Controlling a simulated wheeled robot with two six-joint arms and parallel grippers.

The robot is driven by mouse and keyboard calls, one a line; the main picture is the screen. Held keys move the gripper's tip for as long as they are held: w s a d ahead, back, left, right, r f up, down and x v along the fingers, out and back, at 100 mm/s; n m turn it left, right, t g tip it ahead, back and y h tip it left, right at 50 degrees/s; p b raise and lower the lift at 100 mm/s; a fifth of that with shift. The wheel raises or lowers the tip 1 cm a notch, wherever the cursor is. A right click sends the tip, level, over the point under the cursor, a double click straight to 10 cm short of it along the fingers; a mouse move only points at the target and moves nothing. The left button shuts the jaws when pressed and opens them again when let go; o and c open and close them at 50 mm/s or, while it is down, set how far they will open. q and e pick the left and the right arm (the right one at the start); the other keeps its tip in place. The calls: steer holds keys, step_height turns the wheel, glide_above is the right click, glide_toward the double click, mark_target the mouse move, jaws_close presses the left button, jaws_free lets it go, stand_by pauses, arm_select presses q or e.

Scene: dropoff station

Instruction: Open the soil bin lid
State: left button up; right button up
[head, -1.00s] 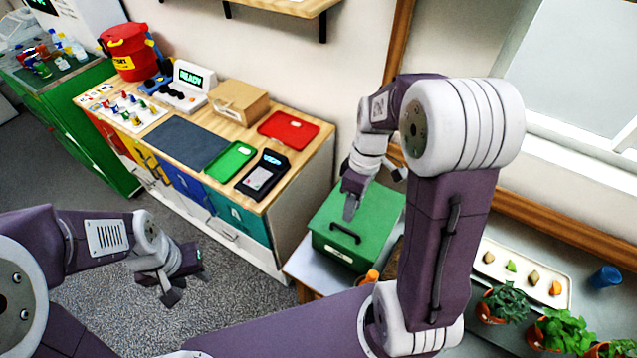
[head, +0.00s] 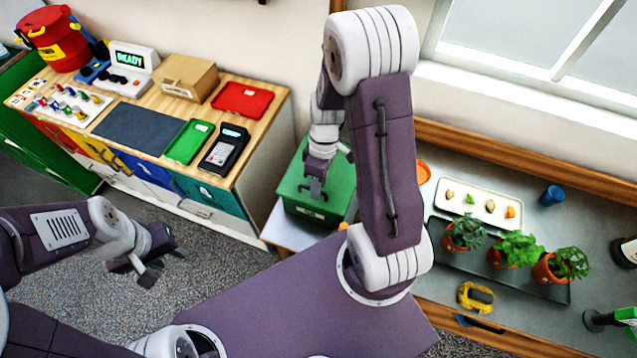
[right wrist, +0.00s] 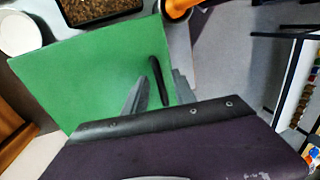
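The soil bin is a green box (head: 327,186) with a flat green lid (right wrist: 85,75) and a dark bar handle (right wrist: 158,80) on top. The lid lies flat and looks shut. My right gripper (head: 316,187) is over the lid at the handle. In the right wrist view its grey fingers (right wrist: 158,92) are apart, one on each side of the handle; I cannot tell whether they touch it. In the head view the gripper partly hides the handle. My left gripper (head: 164,264) is open and empty above the grey floor, away from the bin.
A wooden counter (head: 235,170) with trays, a card reader (head: 224,150) and a cardboard box (head: 186,78) is left of the bin. At right a grey bench holds potted plants (head: 515,250), a white tray (head: 478,203) and a blue cup (head: 551,195). An orange item (right wrist: 178,8) sits close beside the bin.

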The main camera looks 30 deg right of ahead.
steer(key=shift+w+a+f, duration=0.1)
steer(key=shift+w, duration=0.1)
steer(key=shift+c, duration=1)
steer(key=c, duration=0.5)
jaws_close()
